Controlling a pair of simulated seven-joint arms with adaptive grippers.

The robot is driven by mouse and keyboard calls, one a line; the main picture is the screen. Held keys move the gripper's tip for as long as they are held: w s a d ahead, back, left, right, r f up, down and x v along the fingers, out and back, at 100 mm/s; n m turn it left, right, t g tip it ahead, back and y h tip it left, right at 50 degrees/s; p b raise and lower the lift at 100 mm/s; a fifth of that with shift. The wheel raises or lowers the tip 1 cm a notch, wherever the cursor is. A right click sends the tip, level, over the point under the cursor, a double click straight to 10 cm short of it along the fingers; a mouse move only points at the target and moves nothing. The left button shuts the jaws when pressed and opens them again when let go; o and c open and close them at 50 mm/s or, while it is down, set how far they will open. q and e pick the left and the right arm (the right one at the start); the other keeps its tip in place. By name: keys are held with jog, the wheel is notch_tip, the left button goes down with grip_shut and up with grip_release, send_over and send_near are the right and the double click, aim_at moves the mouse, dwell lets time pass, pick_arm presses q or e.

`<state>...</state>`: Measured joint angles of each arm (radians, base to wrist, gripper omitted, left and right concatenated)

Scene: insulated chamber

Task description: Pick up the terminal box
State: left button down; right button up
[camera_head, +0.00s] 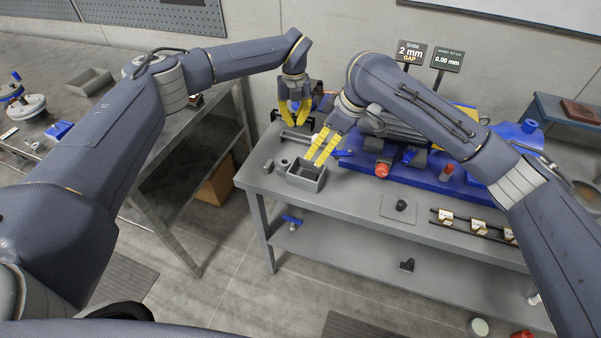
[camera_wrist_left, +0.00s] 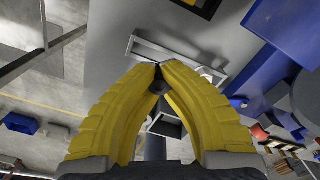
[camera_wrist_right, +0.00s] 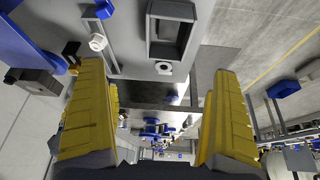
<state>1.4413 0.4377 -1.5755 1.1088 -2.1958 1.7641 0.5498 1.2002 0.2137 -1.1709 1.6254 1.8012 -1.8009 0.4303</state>
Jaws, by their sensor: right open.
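The task does not mark which thing is the terminal box; an open grey box (camera_head: 303,184) near the left end of the grey workbench fits best. It also shows at the top of the right wrist view (camera_wrist_right: 166,51). My right gripper (camera_head: 323,160) is open and empty, above and slightly right of this box. Its spread yellow fingers also show in the right wrist view (camera_wrist_right: 158,75). My left gripper (camera_head: 293,121) is behind the box near the bench's back edge. Its fingertips meet in the left wrist view (camera_wrist_left: 158,67); a small dark piece shows beneath them, and I cannot tell if it is held.
The grey workbench (camera_head: 345,203) carries a blue fixture (camera_head: 440,178) with a red knob (camera_head: 383,169) to the right. A side table holds another grey tray (camera_head: 90,82). Two signs (camera_head: 411,52) stand behind.

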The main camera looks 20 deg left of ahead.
send_near(304, 169)
jog(key=s, duration=0.2)
jog(key=shift+s+a+r, duration=0.3)
jog(key=shift+a+r, duration=0.05)
jog(key=shift+a, duration=0.05)
jog(key=shift+x, duration=3.15)
jog(key=shift+s+d+f, duration=0.1)
jog(key=shift+f, duration=0.2)
jog(key=c, duration=1.5)
